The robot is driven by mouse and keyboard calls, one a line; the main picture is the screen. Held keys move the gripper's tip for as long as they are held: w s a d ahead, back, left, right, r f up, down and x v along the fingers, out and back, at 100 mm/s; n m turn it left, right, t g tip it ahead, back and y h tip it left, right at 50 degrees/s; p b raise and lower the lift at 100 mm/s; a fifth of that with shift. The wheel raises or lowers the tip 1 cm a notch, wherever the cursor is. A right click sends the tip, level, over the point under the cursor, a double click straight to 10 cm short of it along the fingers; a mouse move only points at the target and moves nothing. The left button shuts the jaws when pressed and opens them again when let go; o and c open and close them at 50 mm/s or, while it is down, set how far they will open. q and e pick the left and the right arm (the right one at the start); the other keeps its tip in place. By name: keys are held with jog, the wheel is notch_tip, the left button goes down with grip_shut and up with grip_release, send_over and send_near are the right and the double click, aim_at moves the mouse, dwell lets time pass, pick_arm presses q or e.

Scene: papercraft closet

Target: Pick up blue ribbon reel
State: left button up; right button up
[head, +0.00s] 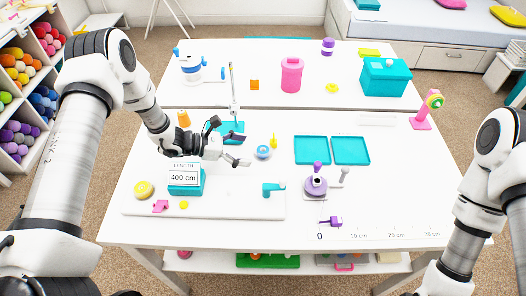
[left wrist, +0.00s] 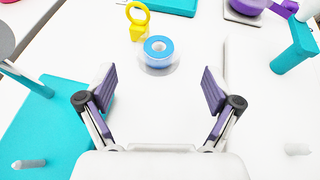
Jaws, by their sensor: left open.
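The blue ribbon reel (head: 263,152) is a small round roll with a pale centre, lying on the near white table. In the left wrist view the reel (left wrist: 158,50) lies ahead of the fingertips, roughly midway between them, on a pale clear-looking base. My left gripper (head: 240,151) is open and empty, to the left of the reel in the head view. In the left wrist view my left gripper (left wrist: 159,90) has both fingers spread wide, apart from the reel. My right gripper is out of the frames; only part of my right arm shows at the right edge.
A teal stand (head: 231,132) with a post is close behind my left gripper. A yellow object (head: 273,141) stands just beyond the reel. Teal trays (head: 312,150) lie to the right. A white board with a teal post (head: 272,189) and a length display (head: 185,178) are nearer.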

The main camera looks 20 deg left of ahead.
aim_at(255, 150)
pick_arm(q)
jog(key=p+x, duration=0.1)
jog(key=x, duration=0.3)
jog(key=shift+w+f, duration=0.15)
jog(key=c, duration=0.9)
jog(key=shift+o, duration=0.2)
